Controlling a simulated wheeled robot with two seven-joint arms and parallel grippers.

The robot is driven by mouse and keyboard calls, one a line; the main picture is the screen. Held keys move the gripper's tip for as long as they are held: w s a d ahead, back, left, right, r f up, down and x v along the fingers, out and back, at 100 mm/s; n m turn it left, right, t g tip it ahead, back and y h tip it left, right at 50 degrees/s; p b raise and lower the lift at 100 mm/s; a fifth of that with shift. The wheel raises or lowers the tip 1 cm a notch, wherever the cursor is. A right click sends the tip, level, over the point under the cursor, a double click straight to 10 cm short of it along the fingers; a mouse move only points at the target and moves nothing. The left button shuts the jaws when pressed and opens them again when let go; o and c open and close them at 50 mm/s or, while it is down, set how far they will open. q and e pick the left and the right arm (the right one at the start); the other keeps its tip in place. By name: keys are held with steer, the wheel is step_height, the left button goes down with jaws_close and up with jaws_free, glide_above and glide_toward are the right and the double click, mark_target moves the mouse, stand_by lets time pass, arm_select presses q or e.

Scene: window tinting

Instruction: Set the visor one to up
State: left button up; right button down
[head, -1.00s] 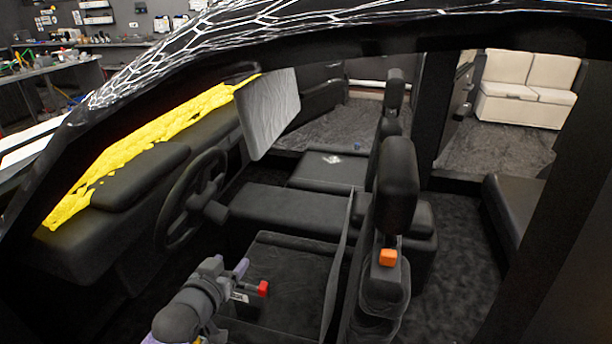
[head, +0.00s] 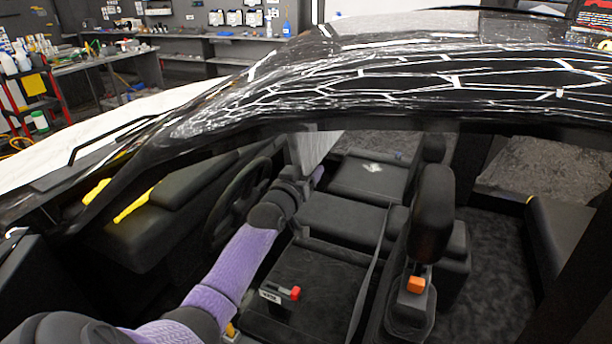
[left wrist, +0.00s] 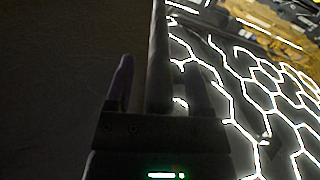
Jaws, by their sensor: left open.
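The visor (head: 308,150) is a light grey panel hanging down below the roof edge, ahead of the seats. The roof hides its upper part. My left arm reaches in through the side window opening, and my left gripper (head: 316,178) is at the visor's lower part. In the left wrist view, the gripper (left wrist: 158,88) is open, with one finger on each side of a dark upright bar-like edge. This edge may be the visor's, but the view is too dark to be sure. I cannot tell whether the fingers touch it. My right gripper is not in view.
The roof edge (head: 350,122) passes just above my left gripper. The steering wheel (head: 238,203) is left of my arm.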

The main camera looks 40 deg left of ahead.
arm_select(q)
jaws_close()
stand_by(0.3)
stand_by(1.1)
